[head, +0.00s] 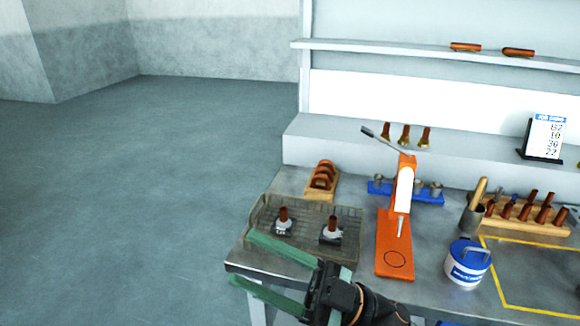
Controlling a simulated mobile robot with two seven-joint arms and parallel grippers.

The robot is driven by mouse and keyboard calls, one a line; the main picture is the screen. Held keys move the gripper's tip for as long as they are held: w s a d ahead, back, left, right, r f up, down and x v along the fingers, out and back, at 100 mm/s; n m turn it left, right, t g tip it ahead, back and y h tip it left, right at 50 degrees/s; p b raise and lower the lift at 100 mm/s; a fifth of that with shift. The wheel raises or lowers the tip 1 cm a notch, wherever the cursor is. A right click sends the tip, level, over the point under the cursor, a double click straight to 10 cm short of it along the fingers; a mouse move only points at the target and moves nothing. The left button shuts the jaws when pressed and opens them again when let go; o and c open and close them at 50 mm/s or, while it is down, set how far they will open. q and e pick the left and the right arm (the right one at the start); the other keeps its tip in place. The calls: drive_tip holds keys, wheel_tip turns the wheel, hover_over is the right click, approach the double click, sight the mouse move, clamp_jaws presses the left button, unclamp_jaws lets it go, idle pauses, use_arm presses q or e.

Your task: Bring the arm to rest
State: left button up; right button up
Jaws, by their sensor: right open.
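My right gripper (243,259) reaches in from the bottom, with its two green fingers pointing left. The fingers are spread wide apart, and nothing shows between them. The gripper is in front of the near edge of the bench, and its upper finger overlaps the grey mesh tray (345,212) in the picture. Two small pieces with brown tops and pale collars stand on the mesh, a left one (283,222) and a right one (331,232). My left gripper is not in view.
An orange hand press (393,245) stands right of the mesh tray. A wooden holder (322,183) is behind the tray. Open floor lies left.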

drive_tip(key=w+d+f+m+t+h, duration=0.4)
drive_tip(key=d+f+m+t+h, duration=0.2)
drive_tip(key=f+m+t+h, duration=0.25)
drive_tip(key=w+d+f+m+t+h, duration=0.45)
drive_tip(key=f+m+t+h, duration=0.25)
drive_tip(key=f+m, duration=0.3)
drive_tip(key=s+d+f+m+g+h, duration=0.1)
drive_tip(key=s+d+f+g+h, duration=0.2)
drive_tip(key=f, duration=0.8)
drive_tip(key=s+d+f+m+g+h, duration=0.1)
drive_tip(key=s+d+f+g+h, duration=0.2)
drive_tip(key=s+f, duration=0.9)
drive_tip(key=d+g, duration=0.1)
drive_tip(key=d, duration=0.2)
drive_tip(key=shift+d+f+h+p, duration=0.3)
drive_tip(key=shift+d+h, duration=0.05)
drive_tip(key=shift+g, duration=0.25)
